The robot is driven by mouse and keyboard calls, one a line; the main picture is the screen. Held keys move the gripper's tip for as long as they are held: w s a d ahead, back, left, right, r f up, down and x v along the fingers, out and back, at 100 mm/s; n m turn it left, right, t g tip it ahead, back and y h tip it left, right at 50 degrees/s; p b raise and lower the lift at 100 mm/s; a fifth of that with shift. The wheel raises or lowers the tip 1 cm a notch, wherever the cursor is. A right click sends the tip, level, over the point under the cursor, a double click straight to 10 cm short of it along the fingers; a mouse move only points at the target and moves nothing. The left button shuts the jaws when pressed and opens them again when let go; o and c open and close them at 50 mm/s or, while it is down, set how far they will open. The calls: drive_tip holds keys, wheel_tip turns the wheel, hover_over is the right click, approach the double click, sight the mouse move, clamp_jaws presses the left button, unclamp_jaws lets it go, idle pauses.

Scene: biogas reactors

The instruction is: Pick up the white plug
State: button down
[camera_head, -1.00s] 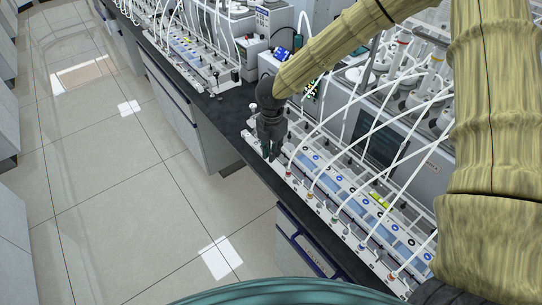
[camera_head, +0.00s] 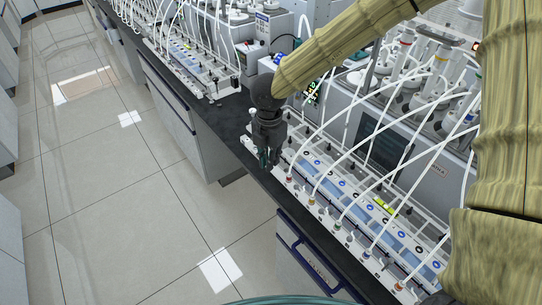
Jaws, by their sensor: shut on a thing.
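My gripper (camera_head: 268,160) is dark grey and points down over the near left end of the long white rack (camera_head: 318,208) on the bench. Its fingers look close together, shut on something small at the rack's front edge. The white plug does not show clearly; it is very small here and the fingers cover the place where they close. I cannot tell whether the held thing is lifted clear of the rack.
White tubes arch over the rack from the bottles (camera_head: 415,75) behind. Several coloured plugs line its front edge. A grey instrument box (camera_head: 385,145) stands behind. A second rack (camera_head: 185,55) stands further left on the dark bench. The tiled floor (camera_head: 110,200) is clear.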

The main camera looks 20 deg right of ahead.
drive_tip(key=s+a+r+b, duration=0.1)
drive_tip(key=s+a+b, duration=0.2)
drive_tip(key=s, duration=0.7)
drive_tip(key=shift+a, duration=0.8)
drive_tip(key=shift+r+p, duration=1.55)
drive_tip(key=shift+r+p, duration=0.95)
drive_tip(key=shift+d, duration=0.15)
